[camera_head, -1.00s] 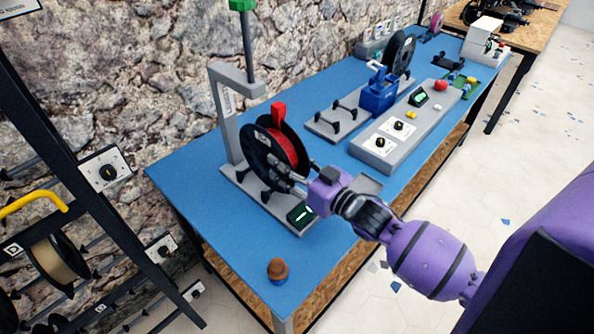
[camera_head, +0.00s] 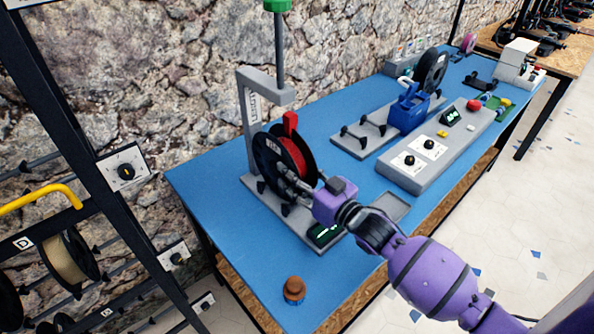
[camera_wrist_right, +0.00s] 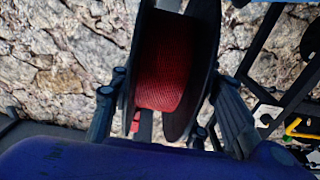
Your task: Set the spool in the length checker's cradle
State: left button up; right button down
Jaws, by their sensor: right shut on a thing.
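The spool (camera_head: 283,163) has black flanges and red filament, and stands upright with a red tab at its top. My right gripper (camera_head: 300,184) is shut on it from the near right side. The right wrist view shows the spool (camera_wrist_right: 161,75) between the fingers. The length checker (camera_head: 254,115) is a grey frame with an upright, an overhanging arm and a base with a small lit display (camera_head: 325,233). The spool is at the black cradle supports (camera_head: 262,187), beneath the arm. The gripper and spool partly hide the supports, so I cannot tell whether it rests on them. My left gripper is out of view.
A green-topped post (camera_head: 278,5) rises above the checker. A brown knob-like object (camera_head: 294,289) stands at the table's near corner. A grey stand (camera_head: 360,140), a blue caddy (camera_head: 409,110) and a control panel (camera_head: 430,150) lie to the right. A spool rack (camera_head: 100,170) stands left.

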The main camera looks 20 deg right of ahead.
jog(key=shift+r, duration=0.15)
jog(key=c, duration=1)
grip_release()
jog(key=shift+o, duration=0.5)
jog(key=shift+f, duration=0.2)
jog(key=v, duration=1.2)
jog(key=shift+r, duration=0.2)
